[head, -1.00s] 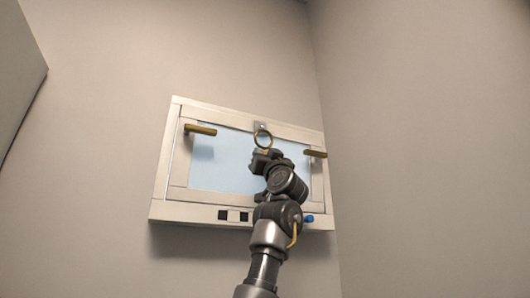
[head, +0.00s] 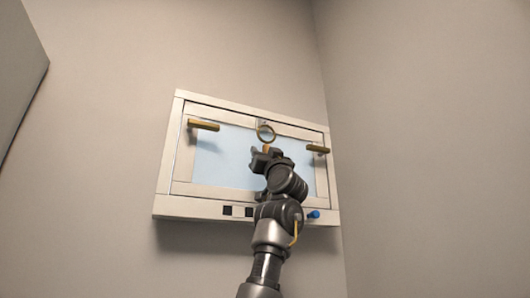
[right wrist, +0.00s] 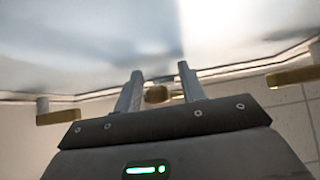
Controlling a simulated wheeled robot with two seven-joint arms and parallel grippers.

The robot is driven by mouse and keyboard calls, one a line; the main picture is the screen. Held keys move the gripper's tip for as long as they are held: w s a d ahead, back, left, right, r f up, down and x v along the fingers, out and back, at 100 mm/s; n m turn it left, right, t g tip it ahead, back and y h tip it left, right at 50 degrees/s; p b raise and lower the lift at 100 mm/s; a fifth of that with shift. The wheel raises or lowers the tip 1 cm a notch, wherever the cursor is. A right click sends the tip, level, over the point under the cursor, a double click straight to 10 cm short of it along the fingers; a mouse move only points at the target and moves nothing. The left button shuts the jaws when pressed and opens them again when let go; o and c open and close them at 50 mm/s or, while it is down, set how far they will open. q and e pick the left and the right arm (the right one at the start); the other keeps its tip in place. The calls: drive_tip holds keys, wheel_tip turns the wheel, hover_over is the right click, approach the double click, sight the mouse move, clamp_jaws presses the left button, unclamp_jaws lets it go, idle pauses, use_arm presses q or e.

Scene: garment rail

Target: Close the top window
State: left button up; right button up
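The top window (head: 225,158) is a cream-framed pane with pale blue glass, high on the wall. My right gripper (head: 265,150) is in front of the glass just below the ring. In the right wrist view its two fingers (right wrist: 159,82) are apart, with a brass piece (right wrist: 157,94) seen between them, not clearly gripped. My left gripper is out of view.
Dark square pieces (head: 233,211) and a blue knob (head: 314,214) sit on the lower frame. A bare wall (head: 420,150) stands close on the right. A grey panel (head: 18,75) juts in at the upper left.

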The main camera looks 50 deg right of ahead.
drive_tip(key=shift+s+r, duration=0.1)
drive_tip(key=shift+s, duration=0.25)
drive_tip(key=b+v, duration=0.7)
drive_tip(key=v, duration=0.3)
drive_tip(key=shift+s+f+b, duration=0.2)
drive_tip(key=shift+f+b, duration=0.1)
drive_tip(key=shift+a, duration=0.1)
